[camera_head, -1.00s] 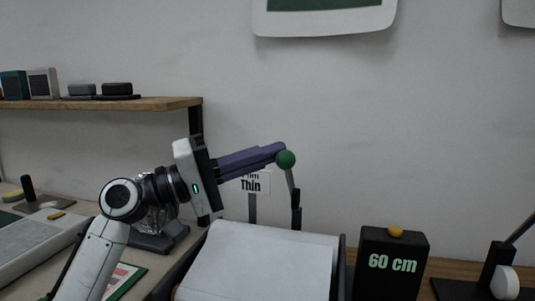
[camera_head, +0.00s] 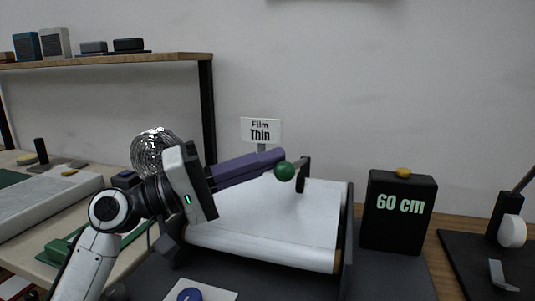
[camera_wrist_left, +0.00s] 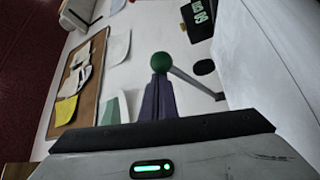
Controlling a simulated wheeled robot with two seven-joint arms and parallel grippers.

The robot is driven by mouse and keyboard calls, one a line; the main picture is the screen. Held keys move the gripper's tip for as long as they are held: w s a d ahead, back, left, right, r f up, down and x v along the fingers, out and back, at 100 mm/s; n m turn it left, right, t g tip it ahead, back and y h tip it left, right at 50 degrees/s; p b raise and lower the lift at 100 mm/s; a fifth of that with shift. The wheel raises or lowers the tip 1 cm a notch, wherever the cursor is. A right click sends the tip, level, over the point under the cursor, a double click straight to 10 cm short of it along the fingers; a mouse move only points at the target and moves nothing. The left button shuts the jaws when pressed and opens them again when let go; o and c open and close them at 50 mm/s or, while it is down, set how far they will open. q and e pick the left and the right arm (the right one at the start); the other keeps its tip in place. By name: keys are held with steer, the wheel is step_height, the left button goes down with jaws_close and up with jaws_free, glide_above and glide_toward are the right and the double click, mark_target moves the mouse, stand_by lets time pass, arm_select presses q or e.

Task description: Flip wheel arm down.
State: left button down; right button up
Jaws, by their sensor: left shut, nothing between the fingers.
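The wheel arm is a dark lever (camera_head: 303,172) with a green ball (camera_head: 284,171) at its end, above the white film on the machine. The ball hangs at about the height of the lever's bracket, below the "Film Thin" sign. My left gripper (camera_head: 276,157) has its purple fingers shut and empty, with the tips right by the ball. In the left wrist view the green ball (camera_wrist_left: 162,61) sits just beyond the fingertips (camera_wrist_left: 158,82), and the lever (camera_wrist_left: 195,84) runs off to the right. Contact cannot be told. My right gripper is out of view.
The "Film Thin" sign (camera_head: 261,131) stands behind the film roll (camera_head: 255,251). A black "60 cm" box (camera_head: 398,225) with a yellow button is on the right. A shiny coil (camera_head: 155,150) lies behind my left wrist. A blue button (camera_head: 190,295) is in front.

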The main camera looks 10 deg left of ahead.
arm_select(q)
steer(key=shift+s+f, duration=0.1)
steer(key=shift+f, duration=0.4)
steer(key=b+v, duration=0.2)
steer(key=v, duration=0.8)
steer(key=shift+s, duration=0.15)
steer(key=shift+a+f, duration=0.1)
